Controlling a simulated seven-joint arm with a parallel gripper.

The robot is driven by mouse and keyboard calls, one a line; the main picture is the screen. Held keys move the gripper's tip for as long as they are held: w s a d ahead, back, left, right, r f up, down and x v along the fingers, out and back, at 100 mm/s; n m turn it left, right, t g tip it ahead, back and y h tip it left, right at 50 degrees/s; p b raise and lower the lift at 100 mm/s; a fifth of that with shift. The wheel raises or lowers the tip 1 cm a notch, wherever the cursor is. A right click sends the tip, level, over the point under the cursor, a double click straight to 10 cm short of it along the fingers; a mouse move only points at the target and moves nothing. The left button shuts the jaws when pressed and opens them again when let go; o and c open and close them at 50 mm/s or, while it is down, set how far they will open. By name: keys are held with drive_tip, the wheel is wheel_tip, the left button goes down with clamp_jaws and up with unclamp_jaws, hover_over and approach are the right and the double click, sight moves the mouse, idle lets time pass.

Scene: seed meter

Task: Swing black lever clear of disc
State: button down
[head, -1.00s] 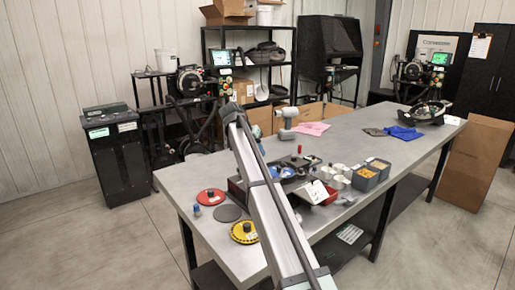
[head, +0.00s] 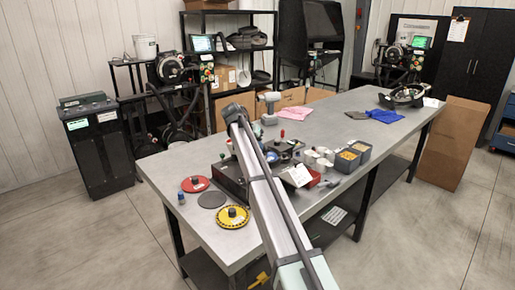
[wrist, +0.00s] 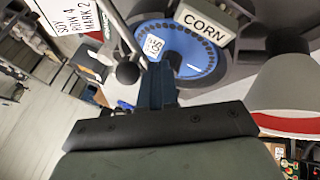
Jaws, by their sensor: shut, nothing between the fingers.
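A blue disc (wrist: 188,48) with small holes round its edge and a white label sits in the seed meter in the wrist view. A "CORN" tag (wrist: 205,24) stands over its upper right part. A black ball knob (wrist: 128,73) on a thin rod, which looks like the black lever's end, is at the disc's lower left. My gripper (wrist: 157,72) is shut and empty, its fingers over the disc's lower left edge, just right of the knob. I cannot tell if they touch it. In the head view my arm hides the gripper and part of the meter (head: 230,180).
A red disc (head: 194,184), a dark grey disc (head: 212,200) and a yellow disc (head: 233,217) lie on the bench (head: 165,178) left of the meter. Grey bins (head: 346,162) stand to its right. A white-and-red cup-like part (wrist: 290,88) is close right of my gripper.

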drive_tip(key=shift+d, duration=0.25)
drive_tip(key=shift+w+d, duration=0.1)
drive_tip(key=shift+d, duration=0.7)
drive_tip(key=shift+s+d, duration=0.2)
drive_tip(key=shift+d, duration=0.8)
drive_tip(key=shift+s+d, duration=0.4)
drive_tip(key=shift+d, duration=0.45)
drive_tip(key=shift+s+d, duration=0.4)
drive_tip(key=shift+d, duration=0.45)
drive_tip(key=shift+w, duration=0.1)
